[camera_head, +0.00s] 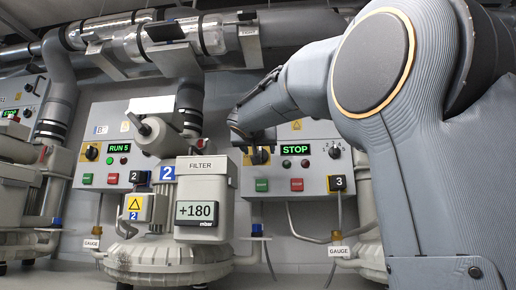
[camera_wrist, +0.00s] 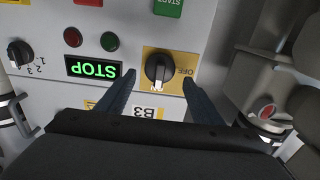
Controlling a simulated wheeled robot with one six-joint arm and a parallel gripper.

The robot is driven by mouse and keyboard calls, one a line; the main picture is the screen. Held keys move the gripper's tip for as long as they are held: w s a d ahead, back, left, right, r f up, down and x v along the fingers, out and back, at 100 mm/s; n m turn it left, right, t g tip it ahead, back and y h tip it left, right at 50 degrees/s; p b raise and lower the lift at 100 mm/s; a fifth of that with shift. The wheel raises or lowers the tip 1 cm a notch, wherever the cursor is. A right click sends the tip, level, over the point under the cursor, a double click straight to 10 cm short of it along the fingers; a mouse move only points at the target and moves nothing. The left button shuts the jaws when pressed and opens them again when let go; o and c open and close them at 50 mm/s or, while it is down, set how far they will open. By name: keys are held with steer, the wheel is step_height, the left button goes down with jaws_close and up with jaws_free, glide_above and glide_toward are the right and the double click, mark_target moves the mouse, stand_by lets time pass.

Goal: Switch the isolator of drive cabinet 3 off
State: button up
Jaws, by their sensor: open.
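Drive cabinet 3 (camera_head: 322,172) is a grey box with a black "3" tag and a green STOP display, which also shows upside down in the wrist view (camera_wrist: 93,68). Its isolator (camera_wrist: 158,68) is a black rotary knob on a yellow plate. In the wrist view the knob's grip runs roughly up and down, with a pale mark towards its lower end. "OFF" is on the plate to the right; a label below is hard to read. My gripper (camera_wrist: 158,79) is open, one finger on each side of the knob. I cannot tell whether they touch. In the head view my wrist partly covers the isolator (camera_head: 259,157).
Cabinet 3 also has green and red buttons (camera_head: 297,185) and a selector (camera_head: 334,152). Cabinet 2 (camera_head: 105,130), showing RUN, is to the left. The filter box (camera_head: 203,190) and motor 2 stand in front. Pipework is close beside the isolator in the wrist view (camera_wrist: 258,75).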

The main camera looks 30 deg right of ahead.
steer(key=shift+x, duration=0.9)
steer(key=c, duration=1)
steer(key=shift+c, duration=0.2)
